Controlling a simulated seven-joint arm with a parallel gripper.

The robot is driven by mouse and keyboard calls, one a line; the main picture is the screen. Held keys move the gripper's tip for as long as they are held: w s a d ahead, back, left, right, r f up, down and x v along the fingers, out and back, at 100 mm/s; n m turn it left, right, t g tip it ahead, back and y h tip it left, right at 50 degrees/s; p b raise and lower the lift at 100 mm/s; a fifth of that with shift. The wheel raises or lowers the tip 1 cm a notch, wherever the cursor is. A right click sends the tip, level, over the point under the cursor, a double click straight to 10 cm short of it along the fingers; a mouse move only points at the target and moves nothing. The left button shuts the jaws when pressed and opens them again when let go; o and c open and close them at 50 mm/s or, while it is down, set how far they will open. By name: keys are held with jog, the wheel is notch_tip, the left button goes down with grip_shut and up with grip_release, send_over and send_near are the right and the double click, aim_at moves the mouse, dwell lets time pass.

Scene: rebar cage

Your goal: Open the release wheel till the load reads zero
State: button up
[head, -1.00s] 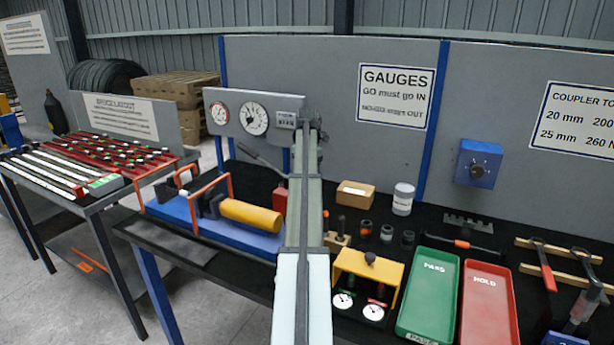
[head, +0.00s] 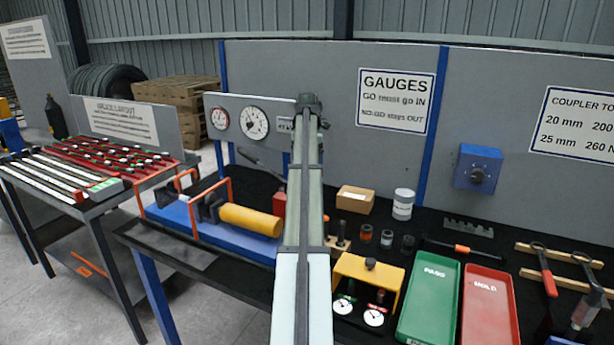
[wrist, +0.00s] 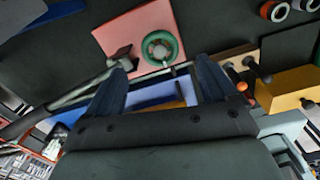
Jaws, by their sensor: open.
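The green release wheel (wrist: 160,48) sits on a pale red pump block (wrist: 118,36) in the wrist view. My gripper (wrist: 162,67) is open and empty, its two dark fingers either side of the wheel's line and the wheel beyond the tips. I cannot tell the height gap. In the head view my arm hides the wheel and gripper, and only a sliver of the red block (head: 279,202) shows. The large dial (head: 254,123) and small dial (head: 219,118) are on the grey panel; their readings are too small to tell. My arm partly covers the display (head: 285,125).
A pump lever (wrist: 75,95) lies left of the wheel in the wrist view. The blue press with its yellow cylinder (head: 250,219) stands left of my arm. A yellow gauge stand (head: 368,275), green tray (head: 430,298) and red tray (head: 488,305) are right.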

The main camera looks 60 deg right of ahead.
notch_tip(320, 180, up, 8)
jog(key=shift+f, duration=0.25)
dwell(0.5)
